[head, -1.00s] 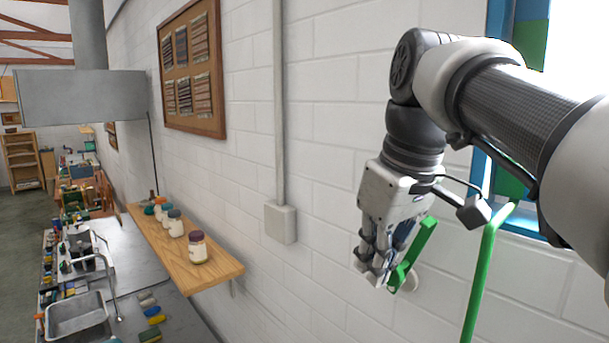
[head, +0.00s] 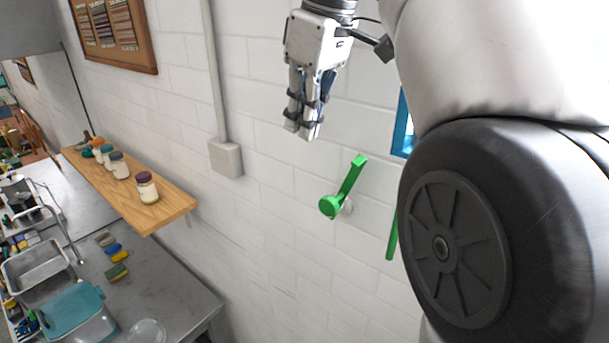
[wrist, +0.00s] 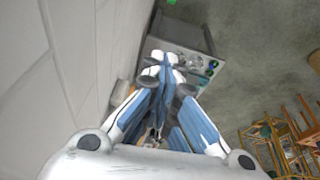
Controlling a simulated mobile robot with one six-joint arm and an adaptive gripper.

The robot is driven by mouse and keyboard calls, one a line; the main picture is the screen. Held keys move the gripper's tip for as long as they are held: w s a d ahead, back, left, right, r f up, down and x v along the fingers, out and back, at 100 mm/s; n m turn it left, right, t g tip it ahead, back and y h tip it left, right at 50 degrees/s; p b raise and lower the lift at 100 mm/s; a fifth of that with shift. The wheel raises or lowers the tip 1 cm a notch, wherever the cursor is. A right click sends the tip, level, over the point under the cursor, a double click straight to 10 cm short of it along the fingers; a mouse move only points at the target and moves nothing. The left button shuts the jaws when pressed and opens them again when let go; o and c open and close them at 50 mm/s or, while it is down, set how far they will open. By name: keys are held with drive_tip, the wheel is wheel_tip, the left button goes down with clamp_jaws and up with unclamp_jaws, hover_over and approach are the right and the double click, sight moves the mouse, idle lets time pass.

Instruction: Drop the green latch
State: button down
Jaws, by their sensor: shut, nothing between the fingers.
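The green latch (head: 345,188) is on the white block wall in the head view. Its round end is at the lower left and its arm slants up to the right. A pale round mount shows behind it. My gripper (head: 303,134) is shut and empty, pointing down, above and left of the latch in the picture and apart from it. In the wrist view the fingers (wrist: 165,68) are closed together. I cannot make out the latch there; a tiny green patch at the top edge is too small to identify.
A wooden shelf (head: 150,205) with several jars juts from the wall at left, above a metal counter (head: 165,290) with a sink. A grey box (head: 225,158) and conduit are on the wall. A green bar (head: 392,238) and blue frame (head: 403,130) are partly behind my arm.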

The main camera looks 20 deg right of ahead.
sight(336, 211)
wheel_tip(336, 211, down, 10)
drive_tip(key=d+b, duration=0.1)
drive_tip(key=b, duration=0.1)
drive_tip(key=shift+s, duration=0.35)
drive_tip(key=shift+s+d+t+y+b, duration=0.4)
drive_tip(key=shift+s+d+t+b, duration=0.15)
drive_tip(key=shift+b, duration=0.4)
drive_tip(key=shift+s+d+f+b, duration=0.15)
drive_tip(key=shift+s+d+b, duration=0.45)
drive_tip(key=shift+s, duration=0.35)
drive_tip(key=shift+s+d+f+b, duration=0.35)
drive_tip(key=shift+s+d, duration=0.15)
drive_tip(key=shift+s, duration=0.2)
drive_tip(key=shift+s+d+f+b, duration=0.3)
drive_tip(key=shift+s+d, duration=0.15)
drive_tip(key=shift+s, duration=0.25)
drive_tip(key=shift+w+a, duration=0.25)
drive_tip(key=shift+w, duration=0.05)
drive_tip(key=shift+f, duration=0.2)
